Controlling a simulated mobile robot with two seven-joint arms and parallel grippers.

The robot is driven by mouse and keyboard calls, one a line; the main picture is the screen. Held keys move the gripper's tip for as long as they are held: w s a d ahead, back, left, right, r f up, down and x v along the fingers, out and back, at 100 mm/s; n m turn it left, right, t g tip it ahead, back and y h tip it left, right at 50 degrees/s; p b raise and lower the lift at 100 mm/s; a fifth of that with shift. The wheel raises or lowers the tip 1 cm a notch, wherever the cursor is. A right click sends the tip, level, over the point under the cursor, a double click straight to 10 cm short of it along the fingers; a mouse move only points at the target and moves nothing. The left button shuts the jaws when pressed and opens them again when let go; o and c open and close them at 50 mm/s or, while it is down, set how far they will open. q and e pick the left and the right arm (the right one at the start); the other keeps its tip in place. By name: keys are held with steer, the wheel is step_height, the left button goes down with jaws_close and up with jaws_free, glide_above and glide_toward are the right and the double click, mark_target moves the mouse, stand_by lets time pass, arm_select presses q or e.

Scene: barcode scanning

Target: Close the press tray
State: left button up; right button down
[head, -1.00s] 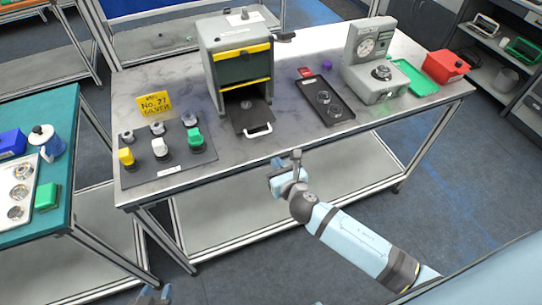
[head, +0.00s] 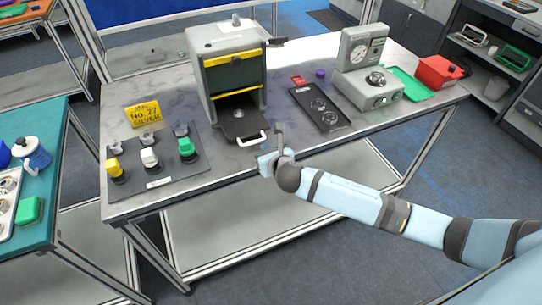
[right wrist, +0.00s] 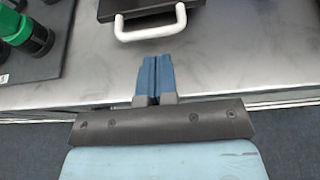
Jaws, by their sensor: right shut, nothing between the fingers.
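The press (head: 228,62) is a grey box with yellow edges on the metal table. Its dark tray (head: 239,121) is pulled out at the front, with a white handle (head: 250,140) facing me. In the right wrist view the handle (right wrist: 150,33) is ahead of the fingertips, with a gap between. My right gripper (head: 279,132) is at the table's front edge, just right of the handle in the head view. Its blue fingers (right wrist: 155,62) are together and empty. My left gripper is not in view.
Left of the press, a dark panel (head: 160,184) holds yellow, white and green knobs. To the right are a black tray (head: 331,122) with round parts and a grey gauge device (head: 366,78). A yellow sign (head: 142,114) lies at the back left.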

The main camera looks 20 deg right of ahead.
mark_target(250, 125)
steer(key=shift+x, duration=1.95)
steer(key=w, duration=0.9)
steer(key=shift+a, duration=0.15)
steer(key=shift+w, duration=0.35)
steer(key=shift+r, duration=0.2)
steer(key=shift+r, duration=0.1)
